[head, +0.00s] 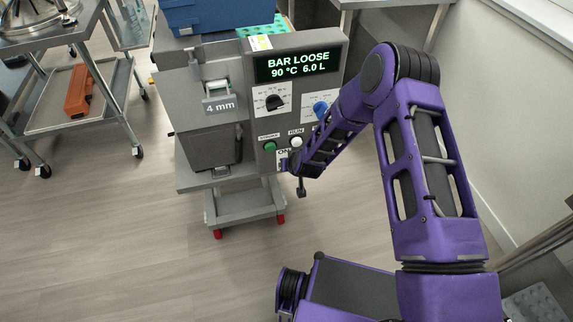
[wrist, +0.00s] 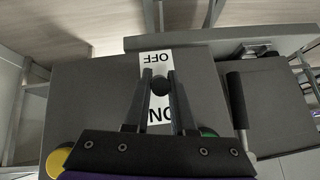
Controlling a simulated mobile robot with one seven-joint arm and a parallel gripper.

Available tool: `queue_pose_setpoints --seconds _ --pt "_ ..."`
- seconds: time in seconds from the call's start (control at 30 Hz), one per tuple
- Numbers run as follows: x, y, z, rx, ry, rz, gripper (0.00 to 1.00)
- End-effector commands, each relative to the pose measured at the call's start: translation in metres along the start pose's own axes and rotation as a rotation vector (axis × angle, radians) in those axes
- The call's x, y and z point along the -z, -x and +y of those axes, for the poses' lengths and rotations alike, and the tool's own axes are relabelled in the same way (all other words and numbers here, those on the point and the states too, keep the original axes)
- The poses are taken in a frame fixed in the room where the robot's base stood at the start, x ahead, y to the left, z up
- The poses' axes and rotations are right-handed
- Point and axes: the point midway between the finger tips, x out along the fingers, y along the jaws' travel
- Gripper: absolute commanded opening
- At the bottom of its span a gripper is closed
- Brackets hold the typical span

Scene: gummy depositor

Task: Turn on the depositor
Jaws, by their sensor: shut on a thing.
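The depositor (head: 212,135) is a grey machine on a wheeled stand. Its lit display (head: 297,63) reads "BAR LOOSE 90 °C 6.0 L". The ON/OFF plate (head: 283,153) is low on its front panel, partly hidden by my gripper in the head view. In the wrist view the plate (wrist: 155,58) shows upside down, OFF at the top and ON at the bottom. A dark round-ended switch lever (wrist: 160,87) stands between the two words. My gripper (wrist: 160,80) is shut on this lever, one finger on each side.
Above the switch are a green STROKE button (head: 270,147), a white RUN button (head: 296,142), a black dial (head: 274,102) and a blue dial (head: 320,108). A metal cart (head: 75,125) holding an orange case (head: 79,91) stands at left. The floor in front is clear.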

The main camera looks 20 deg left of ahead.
Motion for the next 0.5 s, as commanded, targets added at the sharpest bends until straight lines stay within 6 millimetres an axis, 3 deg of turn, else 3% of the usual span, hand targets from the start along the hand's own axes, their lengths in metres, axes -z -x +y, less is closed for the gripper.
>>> queue_pose_setpoints --seconds 0.27,0.3,0.43,0.5 --pt "-0.0012 0.0000 0.0001 0.000 0.000 -0.003 0.00" --pt "-0.0012 0.0000 0.0001 0.000 0.000 -0.003 0.25" --pt "-0.0009 0.0000 0.0000 0.000 0.000 -0.002 0.49" --pt "-0.0006 0.0000 0.0000 0.000 0.000 -0.002 0.53"
